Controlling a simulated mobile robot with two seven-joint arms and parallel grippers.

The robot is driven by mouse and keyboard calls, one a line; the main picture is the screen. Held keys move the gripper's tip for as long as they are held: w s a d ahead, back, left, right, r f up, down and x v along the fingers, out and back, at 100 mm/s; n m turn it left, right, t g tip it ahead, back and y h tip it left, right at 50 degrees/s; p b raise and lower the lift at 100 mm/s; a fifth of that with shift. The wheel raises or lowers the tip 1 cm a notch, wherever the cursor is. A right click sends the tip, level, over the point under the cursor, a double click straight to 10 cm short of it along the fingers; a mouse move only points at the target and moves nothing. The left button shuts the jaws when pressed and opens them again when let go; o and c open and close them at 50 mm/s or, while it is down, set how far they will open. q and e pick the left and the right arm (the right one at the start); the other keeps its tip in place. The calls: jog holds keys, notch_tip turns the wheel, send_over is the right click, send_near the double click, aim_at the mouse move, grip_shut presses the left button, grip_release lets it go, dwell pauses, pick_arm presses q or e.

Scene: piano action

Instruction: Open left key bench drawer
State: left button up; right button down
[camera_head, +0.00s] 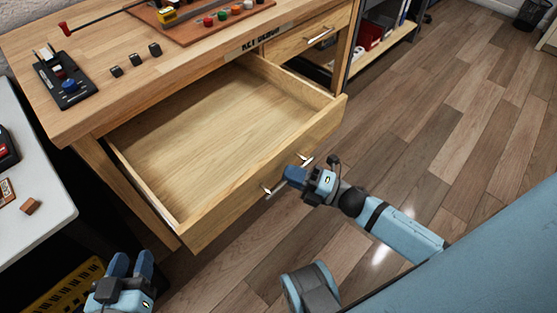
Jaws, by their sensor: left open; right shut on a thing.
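The left key bench drawer (228,213) is pulled well out of the wooden key bench (90,105), and its inside looks empty. A metal bar handle (268,190) is on its front face. My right gripper (289,181) is shut on this handle, and its fingers hide the handle's middle. My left gripper (130,264) is open and empty at the bottom left, in front of the drawer's left corner and apart from it.
A second drawer (308,37), shut, is at the bench's right. On the benchtop are a black fixture (67,87), small dark blocks (134,58) and a brown board (205,27). A white table (40,200) stands at left. Wooden floor (440,130) is clear at right.

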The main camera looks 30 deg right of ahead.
pick_arm(q)
jog(key=shift+a+f, duration=0.1)
jog(key=shift+a, duration=0.05)
pick_arm(e)
jog(key=shift+s+d, duration=0.15)
jog(key=shift+s, duration=0.35)
pick_arm(q)
jog(key=shift+s+f, duration=0.1)
pick_arm(e)
jog(key=c, duration=1.2)
grip_release()
pick_arm(q)
jog(key=shift+s+a+f+g+y+p, duration=0.3)
jog(key=shift+f+g+p, duration=0.1)
jog(key=shift+f, duration=0.25)
jog(key=shift+s+a+f+g+y+p, duration=0.2)
jog(key=shift+a+f+g+p, duration=0.15)
jog(key=shift+f, duration=0.25)
pick_arm(e)
jog(key=v, duration=1.4)
